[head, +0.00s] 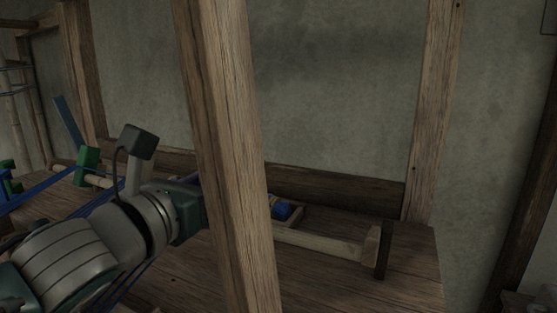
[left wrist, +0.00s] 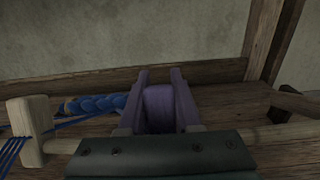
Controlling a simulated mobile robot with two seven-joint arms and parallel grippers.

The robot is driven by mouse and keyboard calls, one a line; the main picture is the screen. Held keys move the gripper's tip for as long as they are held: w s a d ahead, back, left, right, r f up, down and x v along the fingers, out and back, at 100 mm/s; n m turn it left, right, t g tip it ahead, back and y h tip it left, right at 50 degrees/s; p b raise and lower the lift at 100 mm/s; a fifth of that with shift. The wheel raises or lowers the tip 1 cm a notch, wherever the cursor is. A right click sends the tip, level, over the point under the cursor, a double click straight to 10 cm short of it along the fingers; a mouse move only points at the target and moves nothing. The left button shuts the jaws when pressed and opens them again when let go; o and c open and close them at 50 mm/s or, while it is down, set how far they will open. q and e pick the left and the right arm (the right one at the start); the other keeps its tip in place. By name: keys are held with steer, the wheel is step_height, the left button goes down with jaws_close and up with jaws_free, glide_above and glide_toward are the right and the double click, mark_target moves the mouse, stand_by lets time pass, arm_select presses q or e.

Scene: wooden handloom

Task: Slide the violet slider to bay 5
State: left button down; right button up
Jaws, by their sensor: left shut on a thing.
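The violet slider (left wrist: 159,108) shows in the left wrist view, upright between the two fingers of my left gripper (left wrist: 160,84). The gripper is shut on it. A pale wooden rail (left wrist: 289,133) runs left and right of the slider. In the head view the rail (head: 318,243) comes out to the right of a thick post. My left arm comes in from the left there, and its gripper end and the slider are hidden behind that post. I cannot read any bay marks. My right gripper is in neither view.
The thick wooden post (head: 231,150) stands in front of the rail. The rail ends at a wooden block (head: 371,246) at right. A green block (head: 88,158) sits at left. A pale wooden piece (left wrist: 30,128) with blue threads stands left of the slider.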

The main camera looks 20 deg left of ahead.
arm_select(q)
steer(key=d, duration=0.8)
steer(key=shift+s, duration=0.35)
steer(key=shift+f, duration=0.1)
steer(key=c, duration=0.6)
jaws_free()
steer(key=shift+a, duration=0.1)
steer(key=s, duration=1)
steer(key=shift+a, duration=0.4)
